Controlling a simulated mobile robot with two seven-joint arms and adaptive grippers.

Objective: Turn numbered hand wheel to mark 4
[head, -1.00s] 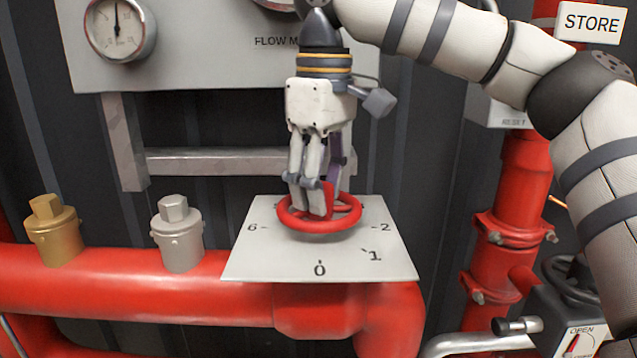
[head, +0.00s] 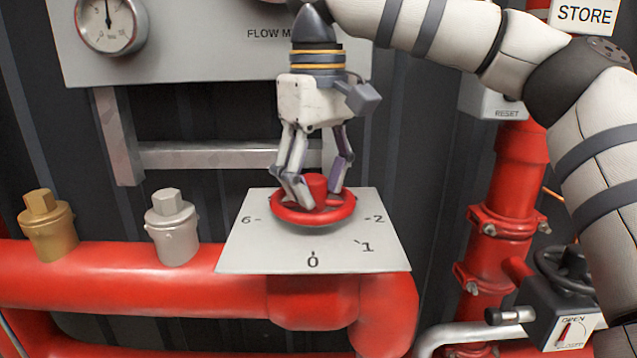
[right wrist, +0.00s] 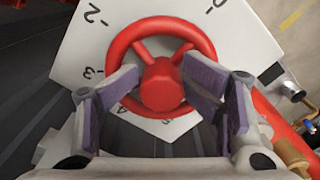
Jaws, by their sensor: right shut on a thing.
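The red hand wheel (head: 334,213) sits over a pale plate (head: 240,260) with numbers around it. In the head view 6 is at left, 0 in front, 1 front right and 2 at right. In the right wrist view the wheel (right wrist: 198,45) shows spokes and a round hub (right wrist: 162,86), with marks 2, 3, 4 and 0 visible on the plate (right wrist: 190,14). My right gripper (head: 316,194) points down from above and is shut on the wheel, its fingers on either side of the hub. I cannot make out a pointer on the wheel. My left gripper is out of view.
A red pipe (head: 120,283) runs below with brass (head: 48,225) and silver (head: 172,228) capped fittings at left. A gauge panel (head: 190,50) is behind. A red standpipe (head: 498,230) and an open/closed valve box (head: 560,310) stand at right.

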